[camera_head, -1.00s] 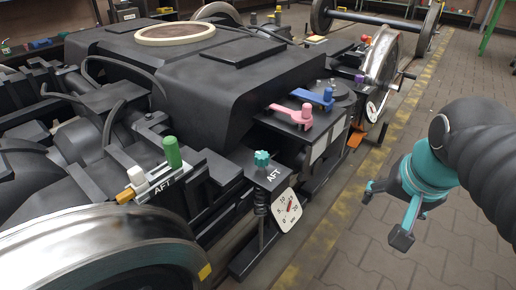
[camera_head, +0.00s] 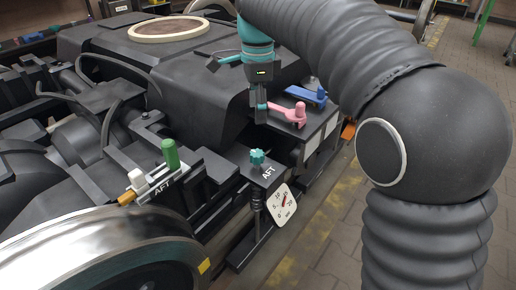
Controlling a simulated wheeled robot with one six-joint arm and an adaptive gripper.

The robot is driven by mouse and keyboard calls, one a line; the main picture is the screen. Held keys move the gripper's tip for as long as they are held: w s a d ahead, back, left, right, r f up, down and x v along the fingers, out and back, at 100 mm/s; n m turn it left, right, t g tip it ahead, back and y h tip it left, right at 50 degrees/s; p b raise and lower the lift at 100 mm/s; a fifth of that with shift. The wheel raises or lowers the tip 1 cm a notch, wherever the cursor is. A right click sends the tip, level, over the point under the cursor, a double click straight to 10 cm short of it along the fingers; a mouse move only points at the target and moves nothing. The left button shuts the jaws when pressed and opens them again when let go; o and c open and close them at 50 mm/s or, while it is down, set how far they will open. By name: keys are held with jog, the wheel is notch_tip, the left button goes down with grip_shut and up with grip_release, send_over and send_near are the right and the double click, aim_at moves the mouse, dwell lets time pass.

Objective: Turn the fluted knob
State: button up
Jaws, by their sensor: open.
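The fluted knob (camera_head: 257,157) is a small teal knob standing upright on a dark block marked AFT, right of the middle. A white dial gauge (camera_head: 283,204) with a red pointer faces outward just below it. My gripper (camera_head: 238,88) is teal and dark, pointing down above and behind the knob, apart from it in the picture. Its fingers are spread and nothing shows between them. One finger overlaps the view close to the pink lever; whether they touch cannot be told.
A large steel wheel (camera_head: 95,240) fills the lower left. My arm hides much of the right side.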

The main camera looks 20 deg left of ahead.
aim_at(257, 153)
notch_tip(257, 153, down, 14)
jog(key=b, duration=0.3)
jog(key=shift+a+r+b, duration=0.1)
jog(key=shift+b, duration=0.2)
jog(key=shift+c, duration=0.2)
jog(key=c, duration=1.1)
